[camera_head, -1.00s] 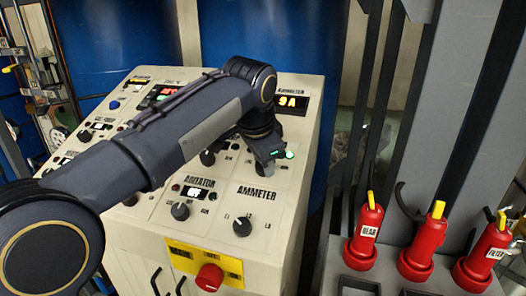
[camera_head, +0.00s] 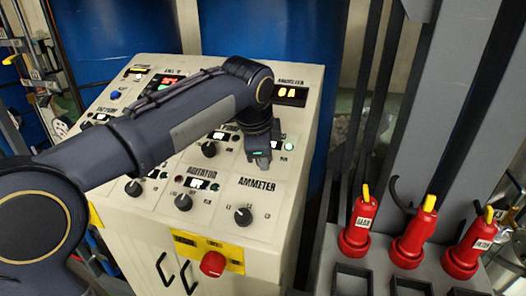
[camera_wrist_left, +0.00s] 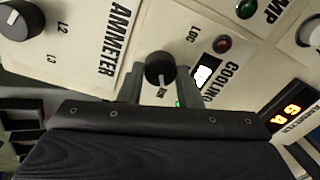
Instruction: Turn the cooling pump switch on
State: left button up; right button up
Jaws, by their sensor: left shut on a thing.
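The cooling pump switch is a black round knob (camera_wrist_left: 159,68) in the left wrist view, beside the label reading COOLING. Part of a second label line, ending in MP, shows by the upper edge. My left gripper (camera_wrist_left: 160,86) is shut on the knob, with one finger on either side of it. In the head view my left gripper (camera_head: 260,152) reaches down to the panel above the AMMETER label and hides the knob. A red lamp (camera_wrist_left: 222,44) shows beside the switch. A green lamp (camera_head: 288,146) glows just right of the gripper.
The sloped cream control panel (camera_head: 300,170) carries several other knobs, including the ammeter knob (camera_head: 243,216) and agitator knob (camera_head: 183,202). A red emergency button (camera_head: 213,263) sits on the yellow plate below. Red labelled handles (camera_head: 361,222) stand at the right.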

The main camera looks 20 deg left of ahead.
pick_arm(q)
jog(key=o, duration=1)
jog(key=shift+c, duration=0.2)
jog(key=v, duration=0.8)
